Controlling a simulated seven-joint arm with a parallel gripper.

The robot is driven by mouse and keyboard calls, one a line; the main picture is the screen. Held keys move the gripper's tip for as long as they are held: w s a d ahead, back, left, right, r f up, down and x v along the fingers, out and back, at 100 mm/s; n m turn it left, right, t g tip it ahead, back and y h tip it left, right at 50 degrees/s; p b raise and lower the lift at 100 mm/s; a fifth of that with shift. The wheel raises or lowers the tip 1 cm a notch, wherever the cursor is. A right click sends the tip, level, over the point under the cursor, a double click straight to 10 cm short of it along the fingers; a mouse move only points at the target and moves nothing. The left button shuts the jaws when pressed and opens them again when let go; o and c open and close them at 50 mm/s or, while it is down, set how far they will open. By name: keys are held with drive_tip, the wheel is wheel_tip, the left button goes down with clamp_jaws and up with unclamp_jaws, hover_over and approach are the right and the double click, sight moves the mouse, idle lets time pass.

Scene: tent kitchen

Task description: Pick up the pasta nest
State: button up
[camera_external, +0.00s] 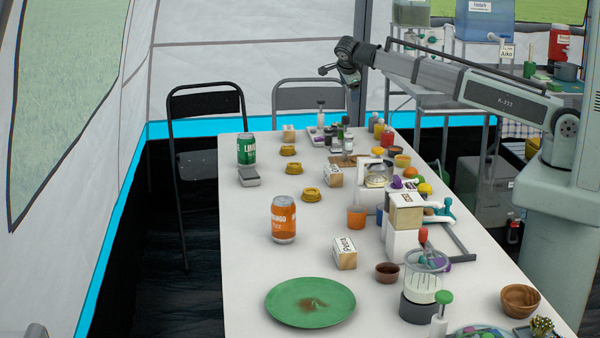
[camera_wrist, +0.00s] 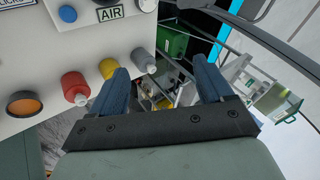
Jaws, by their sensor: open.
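Three yellow, coiled pasta nests lie on the white table in the external view: one towards the back (camera_external: 288,150), one just in front of it (camera_external: 294,167), and one nearer and further right (camera_external: 311,194). My gripper (camera_external: 340,74) is raised above and behind the far end of the table, well away from the nests. In the wrist view, its two blue fingers (camera_wrist: 162,84) stand apart with nothing held between them. No nest shows in the wrist view.
A green can (camera_external: 246,149) and an orange can (camera_external: 283,219) stand near the nests. A grey box (camera_external: 249,176) and pasta box (camera_external: 344,253) are also on the table. Bottles (camera_external: 387,136) and kitchenware crowd the right side. A green plate (camera_external: 310,302) lies in front.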

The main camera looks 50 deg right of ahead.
drive_tip(key=s+a+f+n+y, duration=0.1)
drive_tip(key=s+a+n+y, duration=0.1)
drive_tip(key=a, duration=1.1)
drive_tip(key=s+a+f+n+y, duration=0.1)
drive_tip(key=s+a+n+y, duration=0.15)
drive_tip(key=a, duration=1.05)
drive_tip(key=n+g+y, duration=0.3)
drive_tip(key=g, duration=0.1)
hover_over(311, 189)
drive_tip(key=shift+h, duration=0.25)
wheel_tip(311, 189, down, 8)
drive_tip(key=shift+w+a+r, duration=0.1)
drive_tip(key=shift+w+a, duration=0.05)
drive_tip(key=shift+d+f, duration=0.2)
drive_tip(key=shift+f, duration=2.45)
drive_tip(key=c, duration=1.1)
drive_tip(key=shift+c, duration=0.2)
drive_tip(key=shift+r, duration=0.15)
